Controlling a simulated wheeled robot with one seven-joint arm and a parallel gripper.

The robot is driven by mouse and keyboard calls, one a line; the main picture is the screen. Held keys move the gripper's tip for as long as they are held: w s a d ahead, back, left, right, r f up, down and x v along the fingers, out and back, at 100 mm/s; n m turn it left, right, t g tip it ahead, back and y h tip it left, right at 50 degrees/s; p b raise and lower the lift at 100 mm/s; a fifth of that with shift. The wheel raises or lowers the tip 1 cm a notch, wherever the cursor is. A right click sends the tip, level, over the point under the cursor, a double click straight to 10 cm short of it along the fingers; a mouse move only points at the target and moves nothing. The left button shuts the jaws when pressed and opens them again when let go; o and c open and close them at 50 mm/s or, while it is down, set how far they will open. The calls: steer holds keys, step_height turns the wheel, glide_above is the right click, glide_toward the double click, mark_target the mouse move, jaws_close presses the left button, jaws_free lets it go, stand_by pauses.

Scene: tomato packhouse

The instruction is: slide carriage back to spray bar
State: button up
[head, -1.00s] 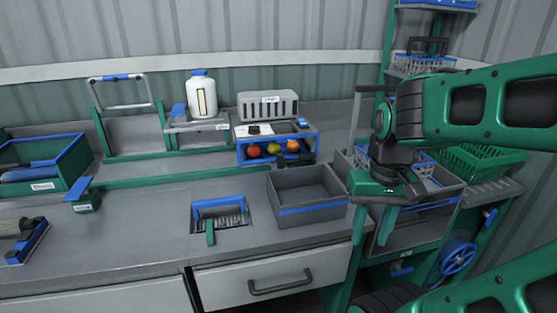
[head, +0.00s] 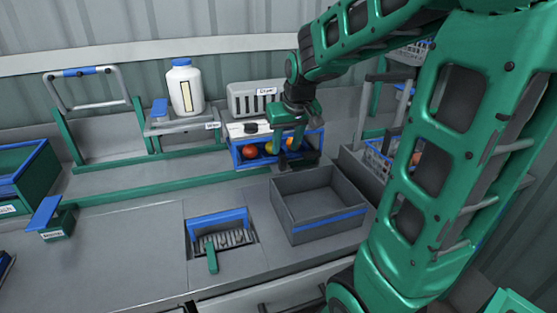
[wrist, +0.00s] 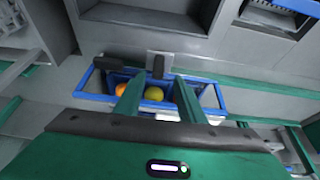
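The carriage (head: 235,157) is a blue-framed box holding a red, a yellow and an orange fruit, at the right part of the green rail (head: 150,193) in the head view. A dark upright knob (wrist: 158,66) stands at its front in the wrist view. A grey arch with a blue sleeve (head: 82,71), likely the spray bar, stands over the bench at the left, well apart from the carriage. My gripper (head: 287,146) points down at the carriage's front. In the wrist view my gripper (wrist: 157,88) has its fingers apart; the knob lies between their lines, with no clear contact.
A grey bin (head: 322,225) with a blue stripe stands just in front of the carriage. A blue-topped slot (head: 218,222) is left of it. A white bottle (head: 185,88) on a stand is behind the rail. The rail between arch and carriage looks clear.

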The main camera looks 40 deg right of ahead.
mark_target(283, 157)
steer(key=x, duration=0.8)
steer(key=shift+s+d, duration=0.1)
steer(key=shift+c, duration=0.2)
jaws_close()
